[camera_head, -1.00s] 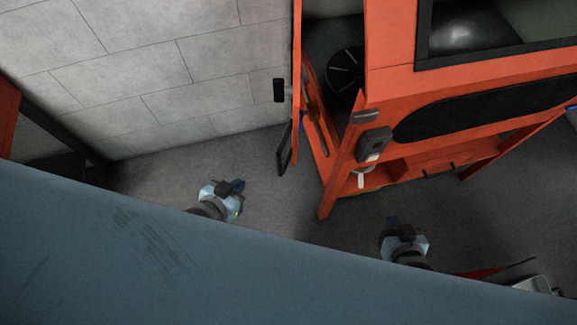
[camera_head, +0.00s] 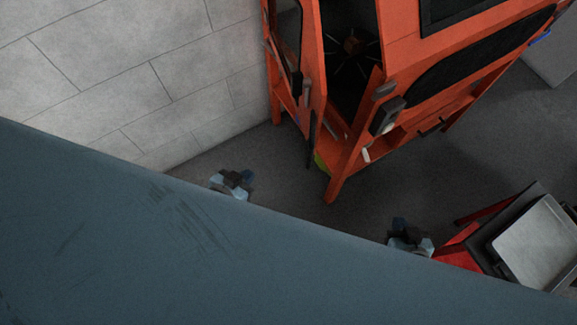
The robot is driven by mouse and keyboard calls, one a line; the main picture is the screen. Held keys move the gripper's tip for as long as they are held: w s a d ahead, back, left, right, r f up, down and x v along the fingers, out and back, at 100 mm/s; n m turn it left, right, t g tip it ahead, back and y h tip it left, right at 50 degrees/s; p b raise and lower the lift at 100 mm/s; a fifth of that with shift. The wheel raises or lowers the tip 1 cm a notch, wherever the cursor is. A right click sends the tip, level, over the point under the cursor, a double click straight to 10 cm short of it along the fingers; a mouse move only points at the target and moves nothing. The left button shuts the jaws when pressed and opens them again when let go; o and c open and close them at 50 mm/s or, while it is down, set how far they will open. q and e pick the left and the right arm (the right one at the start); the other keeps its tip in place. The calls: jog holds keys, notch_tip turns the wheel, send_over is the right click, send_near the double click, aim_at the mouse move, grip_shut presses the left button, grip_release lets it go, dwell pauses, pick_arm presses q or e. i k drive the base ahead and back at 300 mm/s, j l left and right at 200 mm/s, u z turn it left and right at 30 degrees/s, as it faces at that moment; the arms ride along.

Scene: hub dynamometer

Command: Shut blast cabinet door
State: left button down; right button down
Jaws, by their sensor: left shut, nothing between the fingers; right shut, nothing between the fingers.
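The orange blast cabinet (camera_head: 400,45) stands at the upper middle, tilted in the picture. Its side door (camera_head: 288,60), an orange frame with a dark handle, stands open at the cabinet's left, near the wall. The dark cabinet interior shows through the opening, with a round black part (camera_head: 350,45) inside. My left gripper (camera_head: 238,178) is shut and empty over the floor, below and left of the door, apart from it. My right gripper (camera_head: 402,228) is shut and empty below the cabinet's front, apart from it. My own blue-grey body hides the lower left.
A pale block wall (camera_head: 130,80) runs along the left, close to the door. A red cart with a grey tray (camera_head: 540,240) stands at the lower right, close to my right gripper. Dark floor (camera_head: 290,185) is clear between my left gripper and the cabinet.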

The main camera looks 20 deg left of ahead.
aim_at(310, 60)
jog(key=k+j, duration=0.1)
jog(key=j, duration=0.25)
jog(key=k+j+z, duration=0.1)
jog(key=j, duration=0.3)
jog(key=k+j, duration=0.15)
jog(key=j, duration=0.2)
jog(key=k+j+z, duration=0.1)
jog(key=j, duration=0.25)
jog(key=k+j, duration=0.2)
jog(key=j, duration=0.15)
